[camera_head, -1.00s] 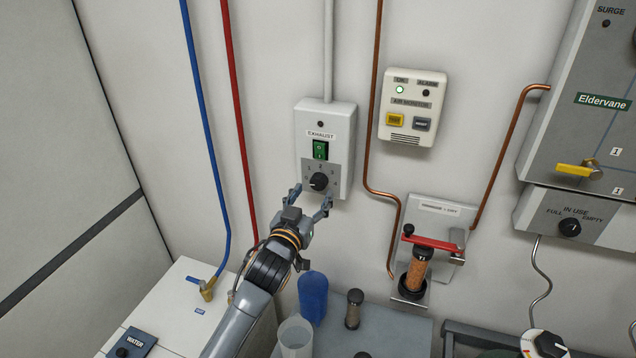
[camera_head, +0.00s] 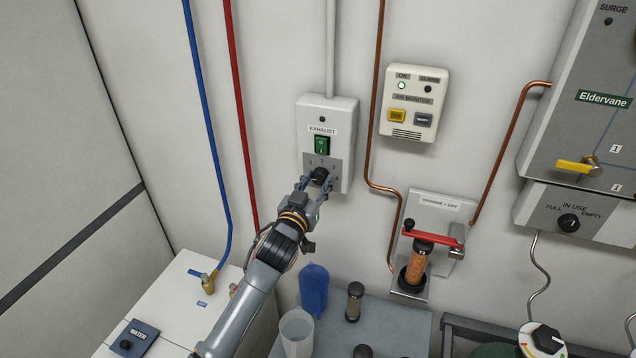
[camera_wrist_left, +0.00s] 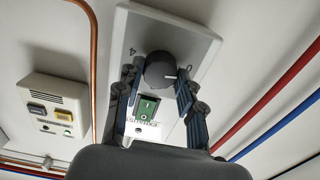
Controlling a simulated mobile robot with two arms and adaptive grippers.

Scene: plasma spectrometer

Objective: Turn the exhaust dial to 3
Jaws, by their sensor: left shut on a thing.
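The exhaust box (camera_head: 341,117) is a white wall unit with an EXHAUST label, a green switch (camera_head: 322,146) and a grey dial plate. Its black exhaust dial (camera_head: 320,175) sits below the switch. My left gripper (camera_head: 318,183) reaches up to it from below left and is shut on the dial. In the left wrist view, the dial (camera_wrist_left: 160,71) is between the two fingers (camera_wrist_left: 158,85), with a pale pointer mark at its right side and a 4 visible to its left. Most scale numbers are hidden or too small to read. My right gripper is not in view.
An air monitor (camera_head: 414,104) with a lit green lamp is right of the box. Copper pipes and a column with a red handle (camera_head: 431,240) are farther right.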

